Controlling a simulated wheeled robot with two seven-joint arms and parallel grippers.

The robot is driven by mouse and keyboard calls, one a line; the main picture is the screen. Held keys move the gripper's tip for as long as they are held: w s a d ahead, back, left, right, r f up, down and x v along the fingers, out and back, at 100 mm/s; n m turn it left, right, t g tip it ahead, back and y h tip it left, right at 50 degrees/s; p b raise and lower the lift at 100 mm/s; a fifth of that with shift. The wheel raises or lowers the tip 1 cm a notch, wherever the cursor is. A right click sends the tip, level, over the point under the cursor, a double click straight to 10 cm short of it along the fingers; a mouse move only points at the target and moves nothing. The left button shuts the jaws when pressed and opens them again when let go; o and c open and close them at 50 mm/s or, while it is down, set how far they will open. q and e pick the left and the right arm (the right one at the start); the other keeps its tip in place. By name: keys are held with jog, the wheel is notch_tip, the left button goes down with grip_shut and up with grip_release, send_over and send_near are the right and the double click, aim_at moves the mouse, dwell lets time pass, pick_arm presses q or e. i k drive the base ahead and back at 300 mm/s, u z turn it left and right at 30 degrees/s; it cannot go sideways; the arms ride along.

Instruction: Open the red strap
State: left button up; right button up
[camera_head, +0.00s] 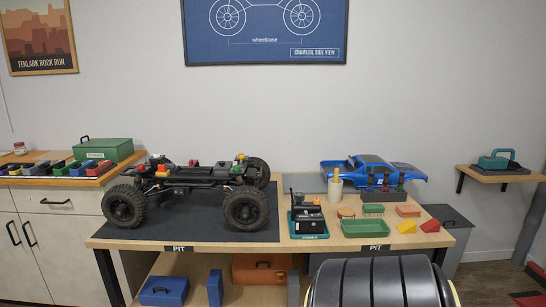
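The crawler chassis (195,175) stands on its big black tyres on a dark mat (200,221) on the bench. Small red and orange parts (240,158) show on top of it, with a red one near its middle (193,163). They are too small here to tell which, if any, is the red strap, or whether a strap is fastened. Neither of my grippers is in view.
A green toolbox (103,149) is on the left counter. The mat's front is clear.

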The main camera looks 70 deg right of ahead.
aim_at(192, 163)
jog(key=z, duration=1.6)
jog(key=i, duration=1.55)
